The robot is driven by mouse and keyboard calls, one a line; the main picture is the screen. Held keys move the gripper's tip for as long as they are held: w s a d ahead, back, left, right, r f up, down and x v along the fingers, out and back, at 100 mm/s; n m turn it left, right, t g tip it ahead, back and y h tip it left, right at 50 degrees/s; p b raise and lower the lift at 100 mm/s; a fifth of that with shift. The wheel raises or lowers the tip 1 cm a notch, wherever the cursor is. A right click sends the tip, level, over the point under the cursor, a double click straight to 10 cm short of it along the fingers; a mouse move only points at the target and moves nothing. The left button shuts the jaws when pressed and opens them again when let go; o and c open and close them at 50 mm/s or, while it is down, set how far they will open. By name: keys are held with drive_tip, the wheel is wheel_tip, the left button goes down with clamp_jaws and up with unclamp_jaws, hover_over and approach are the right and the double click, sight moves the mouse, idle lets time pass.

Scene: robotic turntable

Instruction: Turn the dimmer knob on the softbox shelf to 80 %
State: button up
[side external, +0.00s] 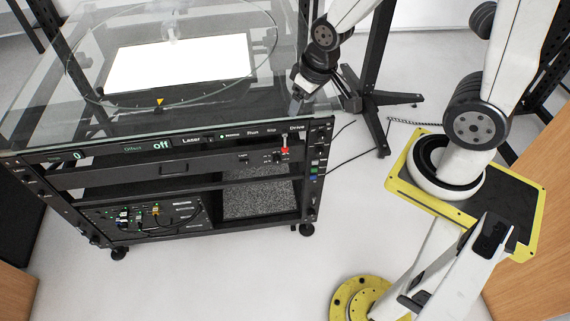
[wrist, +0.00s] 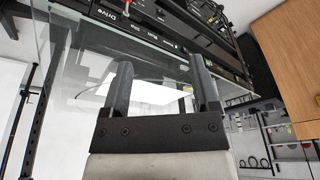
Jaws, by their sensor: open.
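A bright white panel (side external: 180,62), likely the softbox, shows beneath the glass top of the cart in the side view. It also shows between my fingers in the wrist view (wrist: 150,93). I cannot make out the dimmer knob or its scale in either view. My gripper (side external: 297,103) is beside the cart's right side, near the glass edge and above the label "Drive". In the wrist view my gripper (wrist: 162,72) has its two dark fingers wide apart, with nothing held between them.
The glass top (side external: 45,105) overhangs the cart. Its front panel (side external: 110,153) reads "0" and "off". A red-based switch (side external: 284,150) sits below "Drive". A black stand (side external: 377,110) is behind my gripper.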

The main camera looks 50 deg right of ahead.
drive_tip(key=w+a+f+m+t, duration=0.2)
drive_tip(key=w+a+f+m, duration=0.15)
drive_tip(key=w+f, duration=0.5)
drive_tip(key=m+t+h, duration=0.5)
drive_tip(key=h, duration=0.5)
approach(277, 163)
drive_tip(key=shift+w+d+f, duration=0.1)
drive_tip(key=shift+w+d, duration=0.35)
drive_tip(key=shift+d, duration=0.05)
drive_tip(key=shift+d, duration=0.1)
drive_tip(key=shift+x, duration=3.8)
drive_tip(key=shift+f, duration=0.2)
